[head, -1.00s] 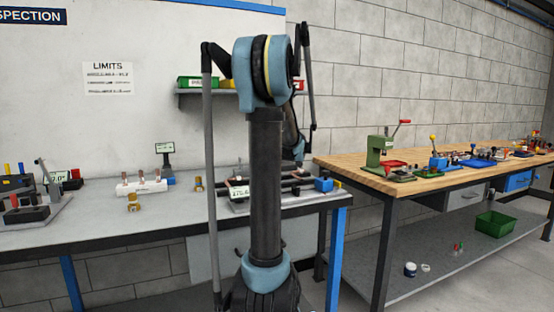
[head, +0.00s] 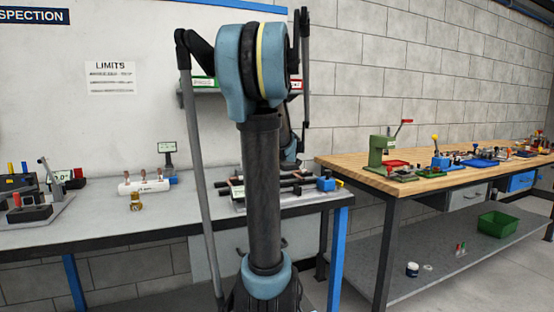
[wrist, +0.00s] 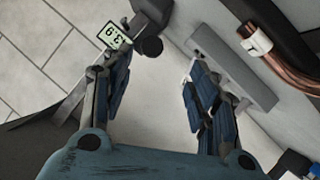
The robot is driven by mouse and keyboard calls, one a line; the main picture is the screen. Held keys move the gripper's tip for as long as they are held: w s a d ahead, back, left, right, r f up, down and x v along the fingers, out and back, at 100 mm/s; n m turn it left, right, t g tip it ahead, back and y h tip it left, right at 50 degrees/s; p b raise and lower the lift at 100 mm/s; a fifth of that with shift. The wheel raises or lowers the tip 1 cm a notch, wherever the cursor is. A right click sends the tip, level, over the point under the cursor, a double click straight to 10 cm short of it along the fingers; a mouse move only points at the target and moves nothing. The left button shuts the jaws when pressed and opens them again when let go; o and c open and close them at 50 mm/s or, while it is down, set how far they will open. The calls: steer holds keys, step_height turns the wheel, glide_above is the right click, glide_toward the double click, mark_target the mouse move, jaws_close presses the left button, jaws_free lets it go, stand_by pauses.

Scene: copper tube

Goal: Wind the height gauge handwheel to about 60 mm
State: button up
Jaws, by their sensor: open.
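In the wrist view, a small display (wrist: 113,35) with dark digits, seen tilted, sits at the upper left on a dark body. A dark round knob (wrist: 148,46), perhaps the handwheel, is beside it, just beyond the fingertips. My gripper (wrist: 156,68) is open, with nothing between its blue-grey fingers. The left finger is close to the display and knob; I cannot tell whether it touches. The digits are too small to read surely. In the head view my arm hides the gripper, and I cannot identify the height gauge there for certain.
In the wrist view, a grey bar (wrist: 232,66) lies beside the right finger, and copper tubes (wrist: 290,72) with a white clip are at upper right. In the head view, a white block (head: 147,186) with copper pieces and a brass fitting (head: 136,202) stand on the grey bench (head: 90,232).

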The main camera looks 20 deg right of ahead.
steer(key=s+a+r+h, duration=0.1)
steer(key=s+a+r, duration=0.1)
steer(key=s+a, duration=0.15)
steer(key=shift+n+t, duration=0.3)
steer(key=shift+n, duration=0.1)
steer(key=shift+s+d+x, duration=0.1)
steer(key=shift+d+x, duration=0.1)
steer(key=shift+x, duration=2.7)
steer(key=shift+s+d+x, duration=0.1)
steer(key=shift+d+x, duration=0.1)
steer(key=shift+x, duration=2.75)
steer(key=shift+d+x, duration=0.2)
steer(key=shift+x, duration=2.7)
steer(key=c, duration=1.1)
